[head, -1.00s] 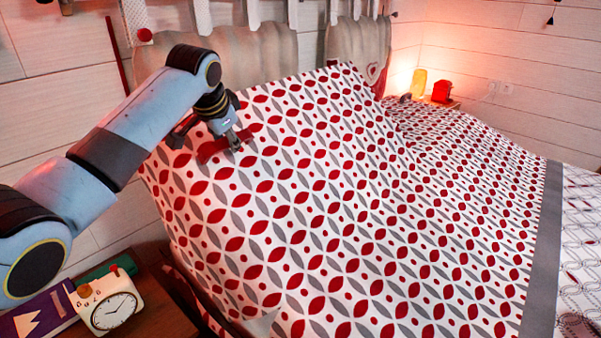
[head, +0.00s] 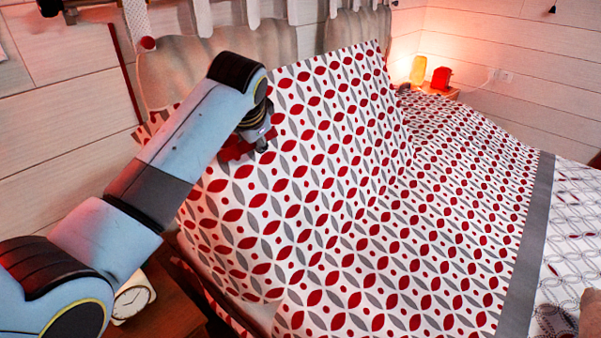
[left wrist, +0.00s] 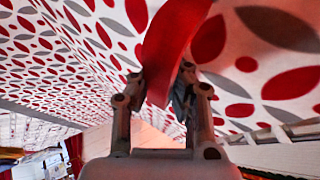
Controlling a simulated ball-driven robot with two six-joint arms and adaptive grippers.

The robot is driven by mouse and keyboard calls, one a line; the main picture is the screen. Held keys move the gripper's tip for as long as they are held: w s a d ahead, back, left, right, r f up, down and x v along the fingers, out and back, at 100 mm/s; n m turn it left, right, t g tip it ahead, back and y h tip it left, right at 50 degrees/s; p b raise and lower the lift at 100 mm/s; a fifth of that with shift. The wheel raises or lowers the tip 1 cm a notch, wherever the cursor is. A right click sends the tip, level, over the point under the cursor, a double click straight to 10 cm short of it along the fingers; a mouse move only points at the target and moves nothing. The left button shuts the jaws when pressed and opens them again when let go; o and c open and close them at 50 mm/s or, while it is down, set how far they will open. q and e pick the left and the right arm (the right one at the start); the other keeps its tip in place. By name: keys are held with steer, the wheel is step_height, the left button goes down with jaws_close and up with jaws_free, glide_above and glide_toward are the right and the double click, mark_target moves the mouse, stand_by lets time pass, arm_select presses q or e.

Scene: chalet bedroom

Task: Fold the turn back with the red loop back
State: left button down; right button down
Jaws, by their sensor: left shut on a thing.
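The turn back (head: 330,130) is a white cover flap with red and grey leaf shapes. It stands raised as a slanted sheet, with its upper edge in front of the headboard cushions. The red loop (head: 234,150) is near its left side. My left gripper (head: 262,142) is at the loop, against the raised flap. In the left wrist view the red loop (left wrist: 170,45) runs down between the fingers, and my left gripper (left wrist: 160,88) is shut on it. The patterned cloth fills most of that view. My right gripper is not in view.
The rest of the cover (head: 470,190) lies over the bed, ending in a grey band (head: 527,240). A clock (head: 132,300) on the bedside table (head: 170,305) is partly behind my left arm. A yellow object (head: 418,70) and a red object (head: 441,78) stand by the far lamp light.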

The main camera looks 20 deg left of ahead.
arm_select(q)
steer(key=shift+s+d+f, duration=0.1)
steer(key=shift+f, duration=0.05)
steer(key=s+d+r+p, duration=0.2)
steer(key=d+r+p, duration=0.1)
steer(key=d+p, duration=0.3)
steer(key=shift+d, duration=0.95)
steer(key=shift+r, duration=0.15)
